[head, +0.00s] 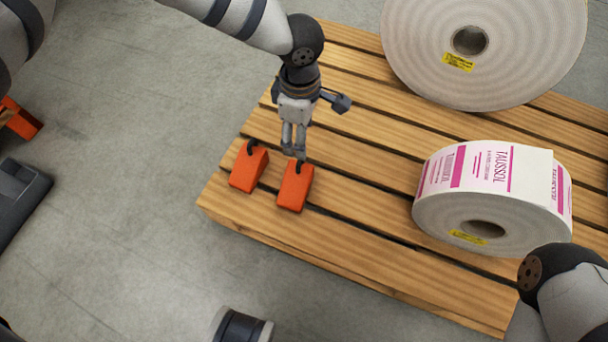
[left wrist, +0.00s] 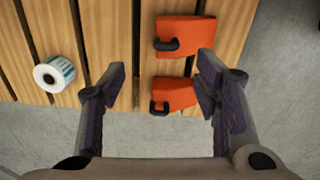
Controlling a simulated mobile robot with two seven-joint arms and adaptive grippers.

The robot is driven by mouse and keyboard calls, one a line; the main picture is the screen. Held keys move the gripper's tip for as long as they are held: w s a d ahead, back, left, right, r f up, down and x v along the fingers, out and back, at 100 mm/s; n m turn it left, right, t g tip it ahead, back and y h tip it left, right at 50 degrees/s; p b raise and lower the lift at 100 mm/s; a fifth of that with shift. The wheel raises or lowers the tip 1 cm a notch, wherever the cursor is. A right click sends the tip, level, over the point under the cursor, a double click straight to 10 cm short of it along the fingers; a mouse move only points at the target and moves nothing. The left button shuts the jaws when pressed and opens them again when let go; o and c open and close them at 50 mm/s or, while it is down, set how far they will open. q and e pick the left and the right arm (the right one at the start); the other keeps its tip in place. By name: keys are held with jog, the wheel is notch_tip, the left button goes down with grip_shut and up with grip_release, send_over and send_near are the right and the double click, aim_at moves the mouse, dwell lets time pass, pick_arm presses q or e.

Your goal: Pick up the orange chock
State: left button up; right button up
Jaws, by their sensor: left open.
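Two orange chocks with black loop handles lie side by side on the wooden pallet. One chock (head: 247,170) is on the left; the other chock (head: 295,188) is to its right. My left gripper (head: 294,150) points down at the handle end of the right-hand chock in the head view. In the left wrist view both chocks, the upper (left wrist: 186,35) and the lower (left wrist: 177,96), show beyond the gripper's fingers (left wrist: 160,75), which are spread with nothing between them. My right gripper is out of view; only part of my right arm shows at lower right.
The slatted pallet (head: 330,235) carries a large white roll (head: 420,75) at the back and a pink-printed label roll (head: 440,210) at the right. An orange object (head: 22,122) is partly visible at the left edge. Concrete floor lies left of the pallet.

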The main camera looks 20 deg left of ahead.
aim_at(300, 161)
pick_arm(q)
jog(key=f+b, duration=0.1)
jog(key=f, duration=0.2)
jog(key=f+b, duration=0.1)
jog(key=f, duration=0.2)
jog(key=s+f+b, duration=0.1)
jog(key=f, duration=0.3)
jog(key=shift+w+r, duration=0.1)
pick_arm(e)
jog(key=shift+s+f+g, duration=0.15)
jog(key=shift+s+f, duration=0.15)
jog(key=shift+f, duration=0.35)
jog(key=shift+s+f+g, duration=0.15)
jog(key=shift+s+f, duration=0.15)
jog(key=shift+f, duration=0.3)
pick_arm(q)
grip_shut()
